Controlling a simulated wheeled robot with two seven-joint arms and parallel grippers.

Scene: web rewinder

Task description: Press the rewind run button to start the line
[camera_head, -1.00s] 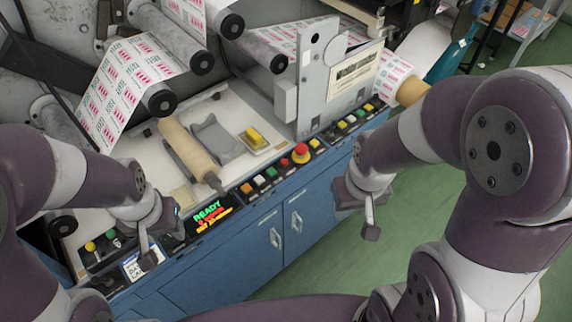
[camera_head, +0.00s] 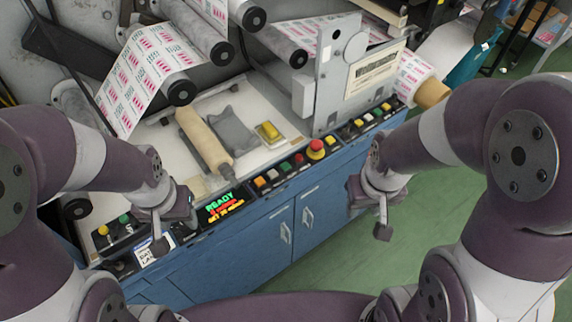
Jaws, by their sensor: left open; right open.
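A lit display (camera_head: 221,205) left of the row shows READY in green. A green button (camera_head: 125,219) and a yellow button (camera_head: 103,230) sit on a panel at the far left. My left gripper (camera_head: 163,240) is open and empty, over the front edge between that panel and the display. My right gripper (camera_head: 381,222) is open and empty, in front of the blue cabinet, away from the buttons.
The blue cabinet (camera_head: 262,240) stands below the controls. A cardboard core (camera_head: 205,138), a grey holder (camera_head: 231,131) and a yellow block (camera_head: 268,133) lie on the worktop. An upright metal plate (camera_head: 340,85) stands behind the right buttons. Green floor (camera_head: 440,190) is clear at right.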

